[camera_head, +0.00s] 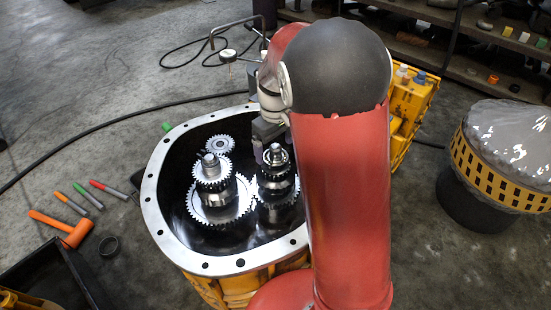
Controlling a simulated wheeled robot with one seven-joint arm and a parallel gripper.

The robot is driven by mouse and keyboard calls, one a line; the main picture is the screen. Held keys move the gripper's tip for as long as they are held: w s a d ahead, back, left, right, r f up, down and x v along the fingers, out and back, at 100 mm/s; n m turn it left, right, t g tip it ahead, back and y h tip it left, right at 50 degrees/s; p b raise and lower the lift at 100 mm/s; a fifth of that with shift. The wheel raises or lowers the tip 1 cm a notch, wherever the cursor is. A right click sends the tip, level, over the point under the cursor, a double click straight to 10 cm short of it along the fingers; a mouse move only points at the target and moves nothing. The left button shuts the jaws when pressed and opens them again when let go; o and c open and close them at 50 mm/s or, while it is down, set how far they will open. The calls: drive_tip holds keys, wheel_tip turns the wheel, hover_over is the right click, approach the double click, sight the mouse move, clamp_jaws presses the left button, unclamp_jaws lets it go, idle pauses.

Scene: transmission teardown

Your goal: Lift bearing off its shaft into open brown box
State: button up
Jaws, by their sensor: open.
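The yellow transmission housing with a pale metal rim (152,195) stands open in the middle. Inside, two shafts with gears stand upright. A ring that looks like the bearing (276,158) sits around the top of the right shaft (275,148). My gripper (271,151) is open and points down at the back of this shaft, close to the ring. I cannot tell whether the fingers touch it. My red arm hides the right side of the housing. I see no box that is plainly brown and open.
The left shaft (209,160) carries gears close by. A dark open tray (75,268), an orange mallet (76,235), a black ring (108,246) and several markers lie at the left. A yellow crate (425,95) is behind my arm. A wrapped drum (480,185) stands at the right.

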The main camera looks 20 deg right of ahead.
drive_tip(key=shift+f, duration=1.35)
drive_tip(key=c, duration=1.3)
drive_tip(key=shift+o, duration=0.2)
drive_tip(key=shift+r, duration=0.15)
wheel_tip(320, 180, up, 9)
drive_tip(key=p, duration=0.7)
drive_tip(key=shift+r, duration=0.15)
wheel_tip(320, 180, up, 11)
drive_tip(key=shift+f, duration=0.2)
